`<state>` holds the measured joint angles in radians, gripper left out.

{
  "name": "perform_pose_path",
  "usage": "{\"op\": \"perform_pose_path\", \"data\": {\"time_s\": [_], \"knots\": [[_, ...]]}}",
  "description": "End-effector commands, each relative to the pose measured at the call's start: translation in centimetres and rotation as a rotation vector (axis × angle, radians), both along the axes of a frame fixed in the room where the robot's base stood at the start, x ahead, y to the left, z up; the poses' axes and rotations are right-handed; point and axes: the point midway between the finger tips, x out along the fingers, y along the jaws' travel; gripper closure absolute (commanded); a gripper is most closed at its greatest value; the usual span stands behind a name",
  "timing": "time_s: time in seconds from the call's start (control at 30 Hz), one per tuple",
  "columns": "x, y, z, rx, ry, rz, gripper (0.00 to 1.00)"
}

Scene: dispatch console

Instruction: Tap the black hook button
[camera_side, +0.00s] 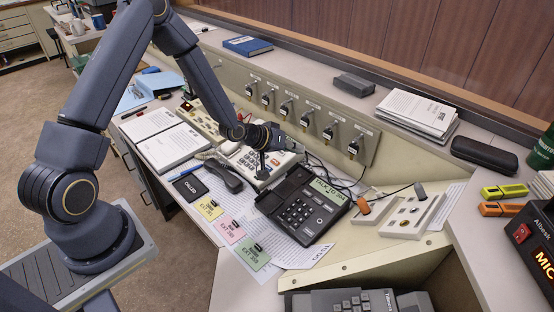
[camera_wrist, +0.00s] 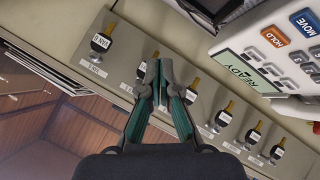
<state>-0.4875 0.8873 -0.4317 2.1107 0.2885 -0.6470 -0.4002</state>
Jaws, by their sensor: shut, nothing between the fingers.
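My gripper (camera_side: 262,172) is shut and empty, its fingers pointing down over the beige desk phone (camera_side: 248,168) in the side view. In the wrist view the teal-lined fingers of my gripper (camera_wrist: 159,82) are together at the tips. The wrist view also shows part of a light phone (camera_wrist: 240,42) with a READY display and HOLD and MOVE keys, at the upper right. A black desk phone (camera_side: 306,207) stands right of my gripper. A black handset (camera_side: 224,177) lies off to the left. I cannot make out the black hook button; my gripper may hide it.
Colored cards (camera_side: 229,231) lie in front. Loose cords (camera_side: 345,187) cross right of the black phone. Open binder pages (camera_side: 171,146) lie left.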

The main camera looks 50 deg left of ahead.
Motion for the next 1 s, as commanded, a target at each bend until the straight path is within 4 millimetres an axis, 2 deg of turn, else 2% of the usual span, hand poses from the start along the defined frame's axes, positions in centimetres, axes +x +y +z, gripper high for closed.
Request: {"op": "perform_pose_path", "data": {"time_s": [0.17, 0.6, 0.8, 1.0], "knots": [[0.2, 0.0, -1.4, -0.002, 0.002, 0.000, 1.00], [1.1, 0.0, -7.2, -0.001, 0.001, 0.000, 1.00], [1.3, 0.0, -8.4, 0.001, 0.001, -0.001, 1.00], [1.3, 0.0, -8.6, 0.001, 0.001, -0.001, 1.00]]}}
